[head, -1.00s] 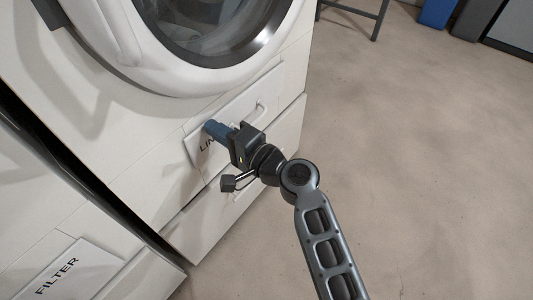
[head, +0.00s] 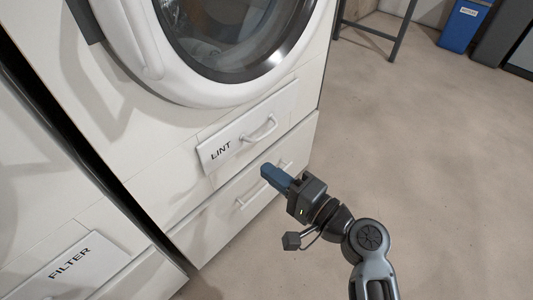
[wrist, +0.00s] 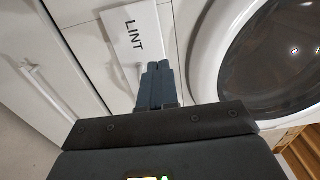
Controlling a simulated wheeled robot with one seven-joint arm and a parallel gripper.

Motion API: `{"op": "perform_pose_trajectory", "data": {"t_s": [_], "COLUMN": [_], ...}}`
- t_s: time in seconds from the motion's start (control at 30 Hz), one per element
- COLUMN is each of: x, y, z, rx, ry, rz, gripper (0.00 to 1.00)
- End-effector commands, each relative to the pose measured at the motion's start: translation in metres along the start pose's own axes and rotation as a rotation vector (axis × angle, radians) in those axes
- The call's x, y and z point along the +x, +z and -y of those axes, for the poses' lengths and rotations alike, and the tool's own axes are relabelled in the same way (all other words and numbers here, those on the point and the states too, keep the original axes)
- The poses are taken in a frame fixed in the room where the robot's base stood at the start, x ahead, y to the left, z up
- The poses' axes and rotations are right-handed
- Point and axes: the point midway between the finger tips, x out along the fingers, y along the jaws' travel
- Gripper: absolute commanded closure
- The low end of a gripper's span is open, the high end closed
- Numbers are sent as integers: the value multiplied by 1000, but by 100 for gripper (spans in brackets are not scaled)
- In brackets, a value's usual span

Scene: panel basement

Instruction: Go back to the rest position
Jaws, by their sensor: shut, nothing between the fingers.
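My gripper (head: 268,172) is shut and empty, its blue fingers together, in front of the white machine's lower part in the head view. It also shows in the wrist view (wrist: 157,68). The LINT panel (head: 240,138) with its white handle (head: 262,130) is closed, up and to the left of my gripper in the head view. In the wrist view the LINT panel (wrist: 130,32) lies beyond the fingertips. The fingers look apart from the panel and handle.
Below is a drawer with a handle (head: 252,196). A round door (head: 235,35) is above. A FILTER panel (head: 72,262) is at lower left. The floor (head: 430,150) to the right is clear. A metal-legged stand (head: 403,32) and blue bin (head: 463,25) stand at the back.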

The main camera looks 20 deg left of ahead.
Motion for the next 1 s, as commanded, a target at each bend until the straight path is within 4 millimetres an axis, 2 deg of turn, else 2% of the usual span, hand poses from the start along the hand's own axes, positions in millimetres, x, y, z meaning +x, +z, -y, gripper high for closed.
{"op": "perform_pose_trajectory", "data": {"t_s": [0.27, 0.37, 0.47, 0.6, 0.7, 0.83, 1.0], "x": [-4, -13, -35, -85, -126, -182, -253], "y": [0, 2, 8, 21, 33, 51, 79], "z": [-1, -11, -33, -70, -90, -106, -106], "rx": [-1, -10, -37, -107, -172, -268, -412], "ry": [2, 25, 81, 204, 300, 425, 586], "rz": [-4, -31, -100, -243, -344, -464, -596], "gripper": [100, 100, 100, 100, 100, 100, 100]}}
